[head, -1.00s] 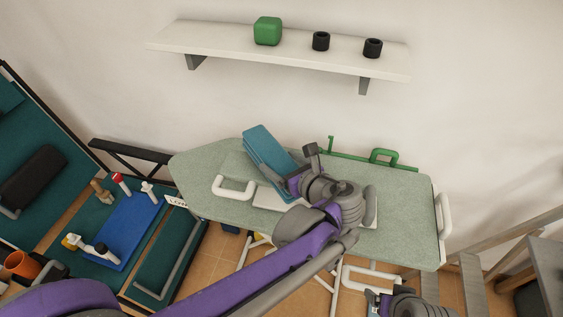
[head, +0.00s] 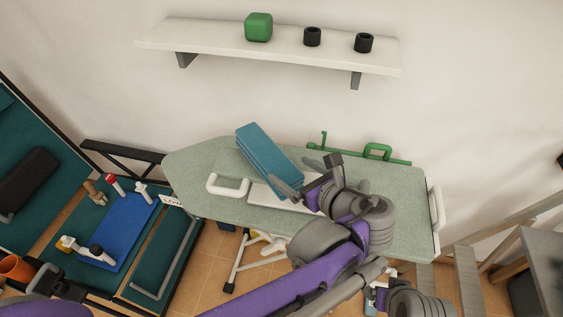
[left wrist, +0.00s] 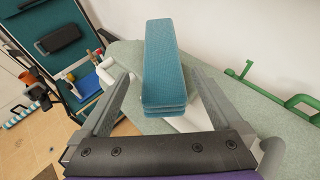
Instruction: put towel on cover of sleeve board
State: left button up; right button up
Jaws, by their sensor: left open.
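My left gripper (head: 294,178) is open at the towel's right end, with clear gaps on both sides in the wrist view (left wrist: 160,88). Grey parts of my right arm show at the bottom right; its jaws cannot be made out.
The large grey-green ironing board (head: 395,195) has a white handle (head: 227,187) and a green rail (head: 377,152) behind. A wall shelf (head: 215,40) holds a green block (head: 258,27) and two black cups. A teal cart with a blue mat (head: 118,232) stands left.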

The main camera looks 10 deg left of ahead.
pick_arm(q)
jog(key=v, duration=0.3)
jog(key=shift+s+d+r, duration=0.15)
jog(key=shift+s, duration=0.05)
dwell(0.9)
